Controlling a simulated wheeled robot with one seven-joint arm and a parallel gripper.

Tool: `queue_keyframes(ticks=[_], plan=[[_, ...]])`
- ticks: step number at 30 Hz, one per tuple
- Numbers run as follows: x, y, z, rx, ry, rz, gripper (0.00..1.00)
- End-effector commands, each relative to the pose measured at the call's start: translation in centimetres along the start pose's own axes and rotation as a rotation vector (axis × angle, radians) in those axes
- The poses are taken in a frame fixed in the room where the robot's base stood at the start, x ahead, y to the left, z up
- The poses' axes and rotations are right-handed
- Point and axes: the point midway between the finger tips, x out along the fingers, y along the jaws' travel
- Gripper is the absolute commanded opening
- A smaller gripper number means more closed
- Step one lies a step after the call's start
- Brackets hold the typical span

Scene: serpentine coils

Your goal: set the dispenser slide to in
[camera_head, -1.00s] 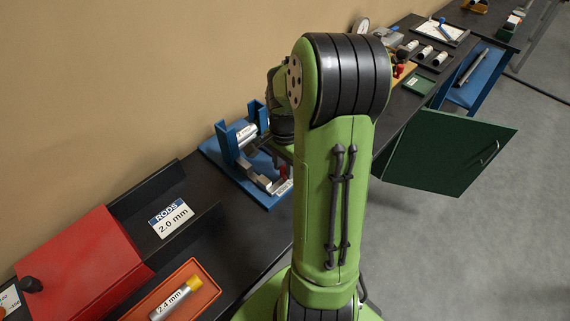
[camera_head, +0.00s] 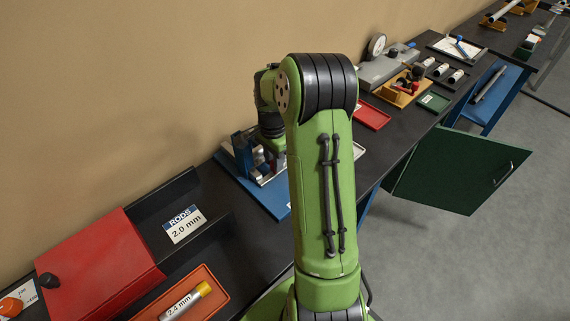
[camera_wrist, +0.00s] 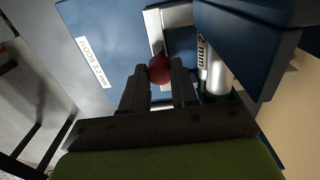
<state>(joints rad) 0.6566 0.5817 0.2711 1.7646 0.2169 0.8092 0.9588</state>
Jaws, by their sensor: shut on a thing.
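The blue dispenser (camera_head: 228,164) stands on the dark bench against the wall, partly covered by my arm in the head view. In the wrist view its blue plate (camera_wrist: 104,32) carries a white rods label, and a pale metal slide (camera_wrist: 155,32) runs across it. The slide's red ball knob (camera_wrist: 159,69) sits between the fingertips of my gripper (camera_wrist: 160,77), which is shut on it. A silver rod (camera_wrist: 217,78) with printing lies beside it under a blue wall. The knob and fingers are hidden in the head view.
Farther right are a red tray (camera_head: 374,116) and a gauge stand. A green door (camera_head: 455,168) juts out over the floor.

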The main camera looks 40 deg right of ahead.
Motion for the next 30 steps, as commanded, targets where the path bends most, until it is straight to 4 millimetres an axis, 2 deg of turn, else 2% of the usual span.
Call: queue_keyframes(ticks=[1,8,9,14,23,26,30], plan=[[-0.2,-0.6,0.0,-0.003,0.004,-0.013,0.0],[-0.2,-0.7,0.0,-0.004,0.006,-0.017,0.0],[-0.2,-0.7,0.0,-0.005,0.006,-0.018,0.31],[-0.2,-0.6,0.0,-0.004,0.005,-0.015,0.54],[-0.5,-0.5,0.0,-0.002,0.005,-0.012,0.54],[-2.0,-0.5,0.0,-0.002,0.006,-0.014,0.54],[-5.9,-0.5,0.0,-0.002,0.008,-0.016,0.54]])
